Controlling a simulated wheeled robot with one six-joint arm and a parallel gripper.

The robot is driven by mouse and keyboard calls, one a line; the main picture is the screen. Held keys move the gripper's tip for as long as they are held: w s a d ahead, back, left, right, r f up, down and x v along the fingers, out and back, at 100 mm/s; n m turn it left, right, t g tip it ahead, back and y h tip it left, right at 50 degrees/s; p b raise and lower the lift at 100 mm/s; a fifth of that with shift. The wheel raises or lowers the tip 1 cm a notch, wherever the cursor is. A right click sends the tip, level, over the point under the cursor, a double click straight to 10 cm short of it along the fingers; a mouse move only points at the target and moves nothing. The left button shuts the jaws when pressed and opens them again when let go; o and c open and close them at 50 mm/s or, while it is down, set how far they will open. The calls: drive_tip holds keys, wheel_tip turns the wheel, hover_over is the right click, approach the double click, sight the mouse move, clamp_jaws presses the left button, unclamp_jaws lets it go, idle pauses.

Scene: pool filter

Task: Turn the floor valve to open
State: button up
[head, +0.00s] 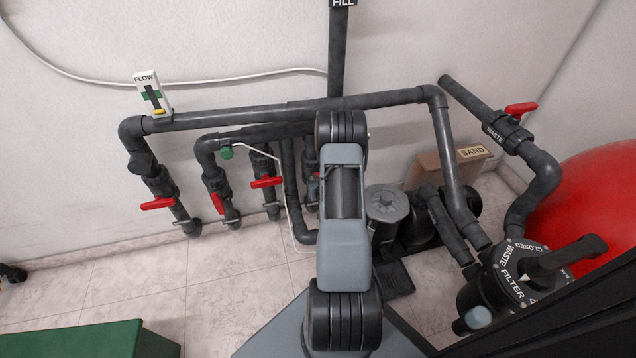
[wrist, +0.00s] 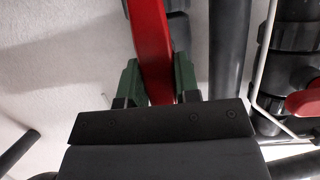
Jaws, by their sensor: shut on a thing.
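In the wrist view my gripper (wrist: 157,78) has its two green fingers on either side of a red valve handle (wrist: 151,40) and is shut on it. The handle runs up and away between the fingers, and its far end is cut off by the top of the picture. In the head view my arm hides the gripper. Several red-handled valves stand on the pipes by the wall, with handles at the left (head: 158,203), further right (head: 217,203) and near the middle (head: 266,182). No label marks the floor valve, so I cannot tell which handle is held.
Grey pipes stand close around the gripper, with another red handle (wrist: 304,102) at its right. A waste valve (head: 520,109), a filter valve head (head: 518,272) and a red tank (head: 595,200) stand at the right. A green box (head: 82,338) is front left; tiles between are clear.

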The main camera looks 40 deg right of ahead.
idle(0.4)
drive_tip(key=o, duration=0.9)
drive_tip(key=p+v, duration=0.3)
drive_tip(key=v, duration=1)
drive_tip(key=shift+s+a+p, duration=0.2)
drive_tip(key=shift+s+p, duration=0.1)
